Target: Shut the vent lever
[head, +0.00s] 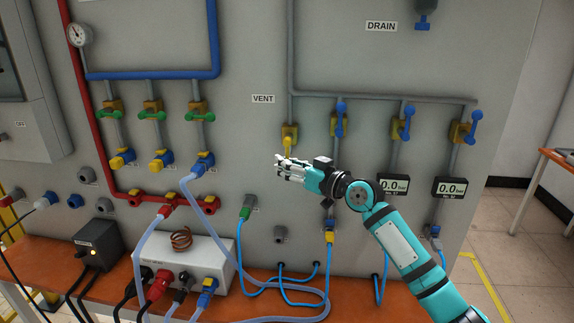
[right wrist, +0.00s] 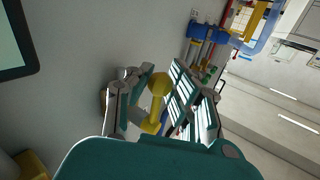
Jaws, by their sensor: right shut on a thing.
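The yellow vent lever (head: 287,144) is on its valve on the grey vertical pipe, just right of the VENT label (head: 262,99). Its handle points down from the valve body in the head view. My right gripper (head: 287,164) is at the lower end of this handle and shut on it. In the right wrist view the yellow lever (right wrist: 158,88) shows between the two fingers of my right gripper (right wrist: 160,95). The fingers hide part of the handle. My left gripper is in neither view.
Hoses and a white box (head: 180,262) are on the orange bench. The panel around the VENT label is bare.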

